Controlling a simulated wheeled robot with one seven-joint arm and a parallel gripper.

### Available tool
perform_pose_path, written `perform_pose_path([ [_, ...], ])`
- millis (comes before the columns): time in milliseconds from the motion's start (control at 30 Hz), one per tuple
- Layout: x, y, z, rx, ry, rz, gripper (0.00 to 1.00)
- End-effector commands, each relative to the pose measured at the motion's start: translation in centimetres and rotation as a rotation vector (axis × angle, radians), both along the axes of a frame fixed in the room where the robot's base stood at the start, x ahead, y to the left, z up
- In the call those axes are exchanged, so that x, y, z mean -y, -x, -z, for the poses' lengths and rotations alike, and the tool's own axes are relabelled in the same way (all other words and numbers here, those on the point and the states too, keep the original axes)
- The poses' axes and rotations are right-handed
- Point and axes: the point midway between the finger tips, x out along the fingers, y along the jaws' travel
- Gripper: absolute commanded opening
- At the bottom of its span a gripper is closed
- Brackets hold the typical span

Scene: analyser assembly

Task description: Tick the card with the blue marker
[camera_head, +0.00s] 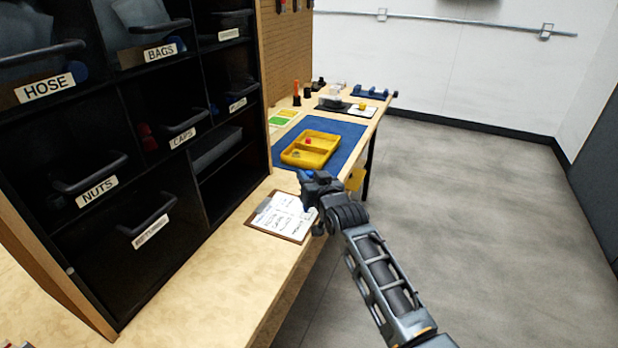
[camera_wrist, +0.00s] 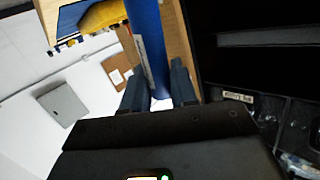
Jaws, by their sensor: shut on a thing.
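The card (camera_head: 286,214) is a white sheet with handwritten lines on a brown clipboard (camera_head: 262,229), flat near the bench's front edge. My gripper (camera_head: 308,192) is above the card's right side and covers part of it. In the wrist view my gripper's fingers (camera_wrist: 158,84) are shut on the blue marker (camera_wrist: 147,40), which runs up out of the picture between them. In the head view only a small blue bit of the marker (camera_head: 305,175) shows at the gripper. The marker's tip is hidden, and I cannot tell whether it touches the card.
A black shelf of labelled bins (camera_head: 130,150) stands close on the left. A yellow tray (camera_head: 311,150) sits on a blue mat (camera_head: 345,130) beyond the card. Small parts and stands fill the bench's far end. The floor (camera_head: 500,220) at right is clear.

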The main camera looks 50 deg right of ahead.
Motion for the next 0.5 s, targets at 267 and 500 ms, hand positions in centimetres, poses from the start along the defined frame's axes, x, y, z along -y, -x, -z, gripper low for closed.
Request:
perform_pose_path([
  [267, 0.0, -0.01, 0.23, 0.0, 0.0, 0.0, 0.0],
  [500, 0.0, 0.0, 0.48, 0.0, 0.0, 0.0, 0.0],
])
